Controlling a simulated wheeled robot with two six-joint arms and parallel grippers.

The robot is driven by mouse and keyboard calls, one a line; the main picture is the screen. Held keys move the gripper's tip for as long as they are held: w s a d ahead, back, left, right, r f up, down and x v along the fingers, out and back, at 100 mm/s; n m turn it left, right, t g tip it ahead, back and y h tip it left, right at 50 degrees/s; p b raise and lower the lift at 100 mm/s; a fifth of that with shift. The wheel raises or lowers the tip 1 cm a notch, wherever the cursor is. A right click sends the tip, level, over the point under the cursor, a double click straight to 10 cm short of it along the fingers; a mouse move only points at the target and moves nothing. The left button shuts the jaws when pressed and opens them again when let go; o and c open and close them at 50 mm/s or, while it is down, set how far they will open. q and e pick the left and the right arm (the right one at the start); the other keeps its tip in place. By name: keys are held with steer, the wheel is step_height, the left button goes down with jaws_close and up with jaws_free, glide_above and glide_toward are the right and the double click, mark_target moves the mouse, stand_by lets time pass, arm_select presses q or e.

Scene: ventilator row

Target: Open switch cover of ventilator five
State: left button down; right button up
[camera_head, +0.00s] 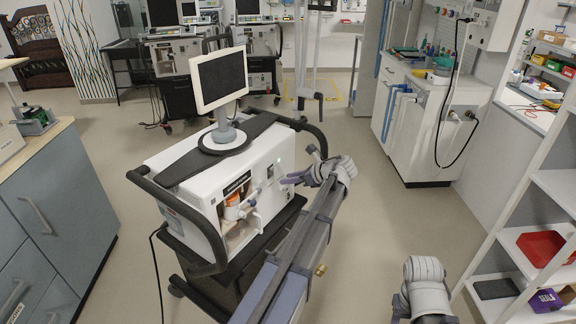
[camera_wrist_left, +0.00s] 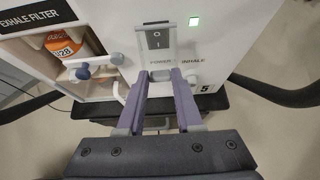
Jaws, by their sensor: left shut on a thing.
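Ventilator five (camera_head: 193,181) is a white box on a dark cart, and the number 5 shows on its front in the wrist view. Its power switch (camera_wrist_left: 157,40) sits in a grey frame above the word POWER. The switch cover (camera_wrist_left: 161,76) is a small pale piece just below the switch, mostly hidden between the fingers. My left gripper (camera_wrist_left: 161,77) is shut on it, with a finger on each side; in the head view the left gripper (camera_head: 288,180) reaches the front panel from the right. My right gripper (camera_head: 402,306) is low at right, its jaws unclear.
An exhale filter bay with an orange-labelled canister (camera_wrist_left: 65,44) and a blue-grey knob (camera_wrist_left: 82,74) lies left of the switch. A drawer cabinet (camera_head: 55,200) stands left, white shelving (camera_head: 545,185) right.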

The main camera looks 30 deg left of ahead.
arm_select(q)
step_height(320, 180, up, 6)
steer(key=g+h+p, duration=0.1)
steer(key=h+p, duration=0.9)
steer(key=p, duration=0.4)
steer(key=shift+a+r+h+p, duration=0.2)
steer(key=shift+a+h+p, duration=0.15)
steer(key=shift+a+h, duration=0.05)
steer(key=c, duration=0.6)
jaws_free()
steer(key=shift+o, duration=0.2)
step_height(320, 180, up, 8)
steer(key=p, duration=0.8)
steer(key=shift+d, duration=0.15)
